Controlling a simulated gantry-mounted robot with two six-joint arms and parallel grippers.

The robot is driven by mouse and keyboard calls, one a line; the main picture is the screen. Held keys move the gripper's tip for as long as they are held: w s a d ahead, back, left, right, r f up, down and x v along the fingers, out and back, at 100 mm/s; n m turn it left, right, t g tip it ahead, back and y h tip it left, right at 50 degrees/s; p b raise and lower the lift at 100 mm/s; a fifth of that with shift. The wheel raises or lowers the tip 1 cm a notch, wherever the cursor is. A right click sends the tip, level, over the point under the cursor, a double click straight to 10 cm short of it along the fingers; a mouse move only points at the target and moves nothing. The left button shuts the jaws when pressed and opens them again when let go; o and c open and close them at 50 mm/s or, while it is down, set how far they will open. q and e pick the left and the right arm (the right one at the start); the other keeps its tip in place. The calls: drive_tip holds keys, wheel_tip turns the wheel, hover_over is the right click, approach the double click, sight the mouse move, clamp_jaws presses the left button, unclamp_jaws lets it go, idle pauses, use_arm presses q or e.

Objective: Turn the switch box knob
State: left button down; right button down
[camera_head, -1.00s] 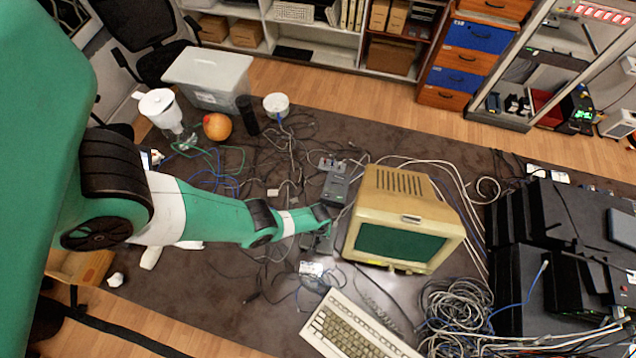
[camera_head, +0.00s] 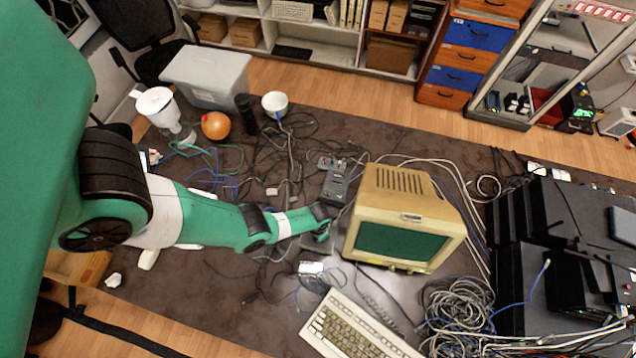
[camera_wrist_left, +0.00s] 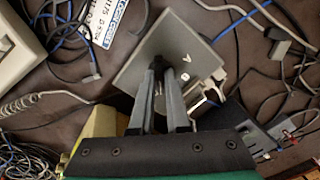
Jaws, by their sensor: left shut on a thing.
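The switch box (camera_wrist_left: 190,42) is a grey box with the letters A and B on its top face, seen turned at an angle in the left wrist view. Its knob (camera_wrist_left: 158,63) is small and dark, mostly hidden between the fingertips. My left gripper (camera_wrist_left: 160,75) is over the box with its fingers shut on the knob. In the head view my left gripper (camera_head: 323,232) reaches down to the box (camera_head: 318,244), left of the beige monitor, and hides much of it. My right gripper is in neither view.
The beige monitor (camera_head: 405,215) stands close to the right of the gripper. A keyboard (camera_head: 355,328) lies in front. Loose cables surround the box, with a bundle (camera_head: 460,310) at front right. A dark grey device (camera_head: 336,187) sits just behind.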

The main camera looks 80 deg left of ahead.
use_arm(q)
drive_tip(key=shift+m, duration=1.1)
drive_tip(key=c, duration=0.9)
unclamp_jaws()
wheel_tip(320, 180, up, 12)
drive_tip(key=p, duration=1.1)
drive_tip(key=shift+f+p, duration=0.25)
drive_tip(key=shift+p, duration=0.05)
